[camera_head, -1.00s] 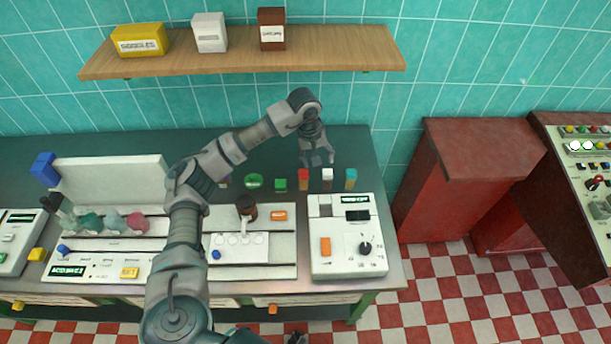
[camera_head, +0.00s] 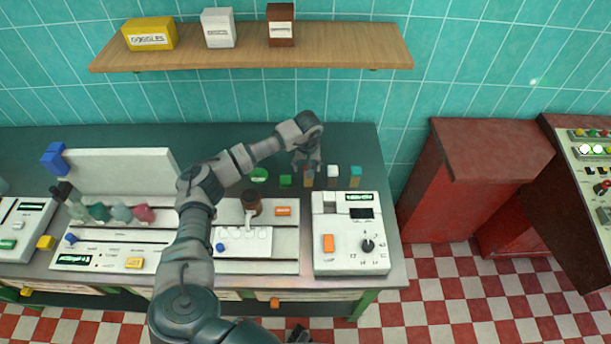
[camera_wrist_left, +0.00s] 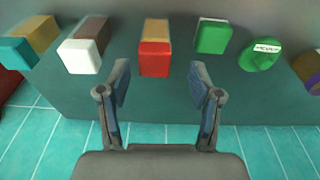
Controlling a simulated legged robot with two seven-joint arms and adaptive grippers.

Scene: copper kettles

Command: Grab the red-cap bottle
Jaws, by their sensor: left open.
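The red-cap bottle (camera_head: 308,178) stands at the back of the green bench, in a row of small blocky bottles. In the left wrist view the bottle (camera_wrist_left: 155,52) has a red cap and a tan body, just beyond the fingertips. My left gripper (camera_head: 306,166) is over and behind it, partly covering it in the head view. The left wrist view shows its two fingers (camera_wrist_left: 160,82) apart with nothing between them. The white-cap bottle (camera_wrist_left: 83,48) and green bottle (camera_wrist_left: 213,37) flank the red one.
A teal-cap bottle (camera_head: 355,174) stands right of the white-cap one, and a round green item (camera_head: 259,175) lies left. A white control box (camera_head: 350,240) sits in front. A wooden shelf (camera_head: 250,52) with boxes hangs above.

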